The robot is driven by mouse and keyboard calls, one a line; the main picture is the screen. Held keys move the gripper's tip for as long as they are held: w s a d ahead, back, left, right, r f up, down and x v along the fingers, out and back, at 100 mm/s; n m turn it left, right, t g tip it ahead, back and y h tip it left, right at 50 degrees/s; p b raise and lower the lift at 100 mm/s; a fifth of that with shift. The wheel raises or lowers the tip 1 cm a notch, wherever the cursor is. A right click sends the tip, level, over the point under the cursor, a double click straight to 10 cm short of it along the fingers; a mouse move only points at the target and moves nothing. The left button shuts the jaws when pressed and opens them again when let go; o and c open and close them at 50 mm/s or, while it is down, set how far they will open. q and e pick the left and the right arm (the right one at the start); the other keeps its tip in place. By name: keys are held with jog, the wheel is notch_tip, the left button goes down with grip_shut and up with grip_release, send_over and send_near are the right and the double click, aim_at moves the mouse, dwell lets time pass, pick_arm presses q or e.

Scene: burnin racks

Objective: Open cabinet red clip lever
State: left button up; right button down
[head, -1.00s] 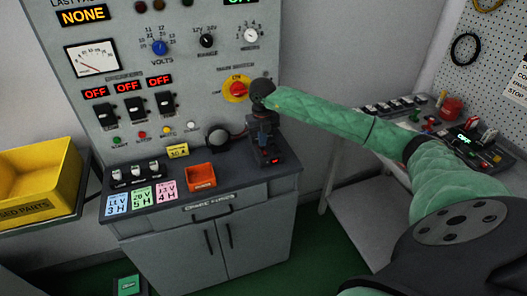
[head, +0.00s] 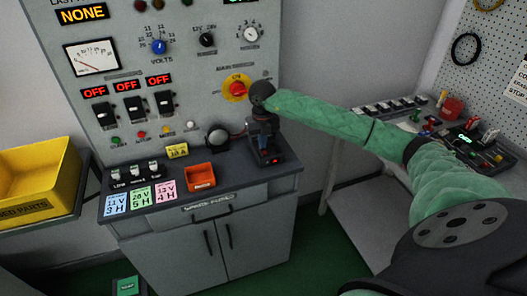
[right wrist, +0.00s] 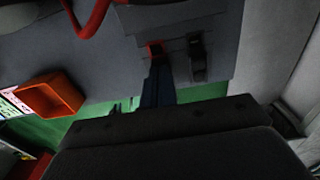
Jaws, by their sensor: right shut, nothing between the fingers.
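The cabinet's counter (head: 235,165) carries a small dark clip fixture at its right end, mostly hidden behind my right gripper (head: 264,143). In the right wrist view a small red clip lever (right wrist: 154,49) is at the fingertips, with a black clip (right wrist: 197,57) beside it. My right gripper (right wrist: 157,85) points at the red lever, its narrow fingers shut with nothing between them. Whether the fingertips touch the lever I cannot tell. My left gripper is not in view.
An orange bin (head: 201,177) stands on the counter left of my gripper. The upright control panel (head: 190,75) rises behind, with a red-and-yellow main switch (head: 237,90). A yellow crate (head: 40,180) is at the far left. A bench with switches (head: 470,145) is at the right.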

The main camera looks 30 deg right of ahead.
jog(key=shift+f, duration=0.25)
jog(key=shift+r+p, duration=0.65)
jog(key=shift+r, duration=1.9)
